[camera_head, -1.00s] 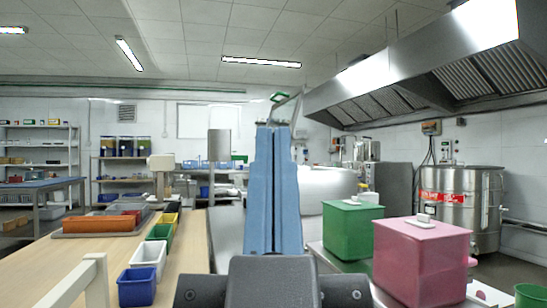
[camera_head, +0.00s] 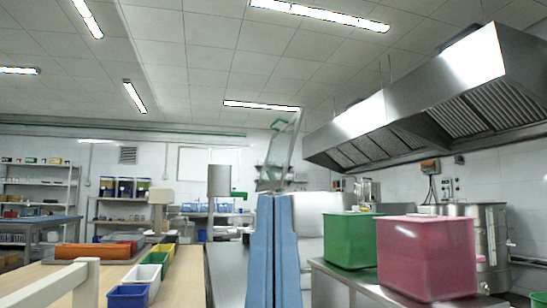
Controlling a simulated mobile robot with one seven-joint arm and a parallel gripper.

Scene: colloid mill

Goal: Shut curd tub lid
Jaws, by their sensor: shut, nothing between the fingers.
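No tub in view is marked as the curd tub. A pink tub (camera_head: 427,262) and a green tub (camera_head: 350,242) stand side by side on the steel counter at the right. Both are upright, and their tops are seen almost edge-on. I cannot tell from here whether either lid is open or shut. My gripper is not in view.
The steel counter (camera_head: 335,279) carries the tubs. A wooden table (camera_head: 182,280) at the left holds blue (camera_head: 128,297), white (camera_head: 143,279) and green (camera_head: 155,261) bins. A large extractor hood (camera_head: 420,110) hangs above right. A steel vat (camera_head: 492,245) stands behind the tubs.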

